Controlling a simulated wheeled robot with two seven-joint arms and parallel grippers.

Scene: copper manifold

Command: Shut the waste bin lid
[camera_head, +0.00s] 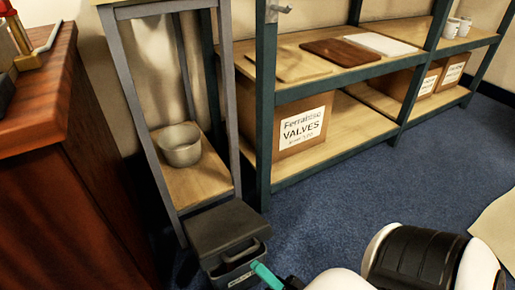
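A dark grey box-shaped bin (232,268) stands on the floor at the lower middle, in front of a narrow shelf rack. Its flat dark lid (218,225) is on top, with a handle-like loop at the front edge. I cannot tell if the lid is fully down. A pale label shows low on the bin's front. My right gripper (266,275) is at the bottom edge, beside the bin's front right. One teal finger points toward the bin and seems close to or touching its front. The other finger is not clear. My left gripper is out of view.
A reddish wooden cabinet (95,160) stands close on the left. The narrow rack holds a metal pot (180,145). A long shelf behind holds boards and cardboard boxes (302,125). Blue carpet (340,215) is open to the right.

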